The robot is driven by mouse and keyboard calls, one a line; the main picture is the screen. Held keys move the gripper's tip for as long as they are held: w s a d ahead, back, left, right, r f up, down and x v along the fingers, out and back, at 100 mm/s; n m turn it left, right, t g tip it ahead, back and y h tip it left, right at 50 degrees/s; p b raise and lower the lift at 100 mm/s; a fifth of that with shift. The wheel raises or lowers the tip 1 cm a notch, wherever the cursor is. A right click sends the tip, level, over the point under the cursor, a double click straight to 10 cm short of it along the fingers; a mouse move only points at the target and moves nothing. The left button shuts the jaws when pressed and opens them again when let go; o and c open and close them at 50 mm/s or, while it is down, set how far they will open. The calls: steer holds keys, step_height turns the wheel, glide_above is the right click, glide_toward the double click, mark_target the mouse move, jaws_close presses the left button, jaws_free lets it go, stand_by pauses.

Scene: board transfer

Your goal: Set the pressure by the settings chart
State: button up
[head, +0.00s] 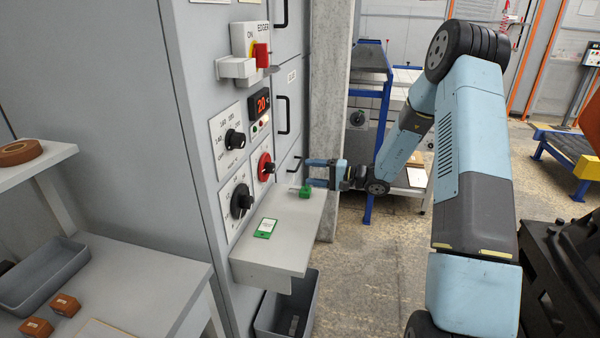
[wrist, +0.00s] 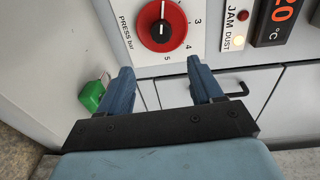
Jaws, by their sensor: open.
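The pressure dial, a red disc with a black knob, is on the grey cabinet front in the head view (head: 266,167). It also shows at the top of the wrist view (wrist: 161,31), marked "PRESS bar", with 3, 4 and 5 visible. Its white mark points to the top of the picture; the number there is out of frame. My gripper (head: 308,172) is open and empty in front of the panel. In the wrist view my gripper (wrist: 160,72) has its fingertips just below the dial, apart. A small green-edged card (head: 266,228) lies on the shelf; its print is unreadable.
A grey shelf (head: 262,258) juts out below the panel. A green object (head: 305,192) is near my gripper, also in the wrist view (wrist: 92,95). Black knobs (head: 235,139) (head: 241,200), a red display (head: 262,104) and a red switch (head: 260,54) are nearby.

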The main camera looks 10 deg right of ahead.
steer(key=shift+v, duration=0.8)
steer(key=shift+r, duration=0.1)
